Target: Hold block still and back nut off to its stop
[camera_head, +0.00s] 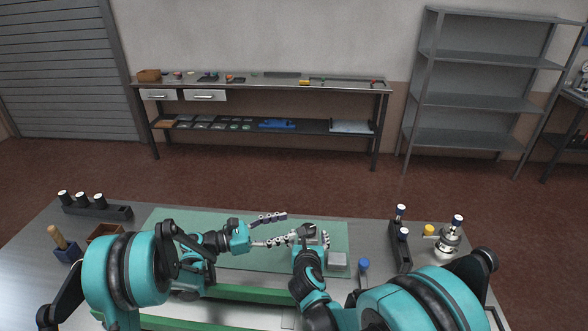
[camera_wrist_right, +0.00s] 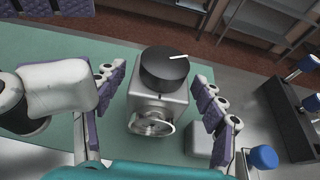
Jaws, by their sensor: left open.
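The block (camera_wrist_right: 158,108) is a grey metal body standing on the green mat, with a round silver flange on its near face. A black round part with a white mark, which looks like the nut (camera_wrist_right: 165,68), sits on top; its dark top also shows in the head view (camera_head: 308,229). My right gripper (camera_head: 310,240) is open, with a finger on each side of the block and visible gaps in the right wrist view. My left gripper (camera_head: 272,230) is open and empty, left of the block, its fingers pointing toward it.
A small grey block (camera_head: 337,261) and a blue-capped item (camera_head: 364,266) are right of the block. A dark holder with capped posts (camera_head: 400,247) and a metal fitting (camera_head: 448,240) stand farther right. A dark rack (camera_head: 97,211) and a wooden-handled tool (camera_head: 58,240) are at left. The far mat (camera_head: 190,217) is clear.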

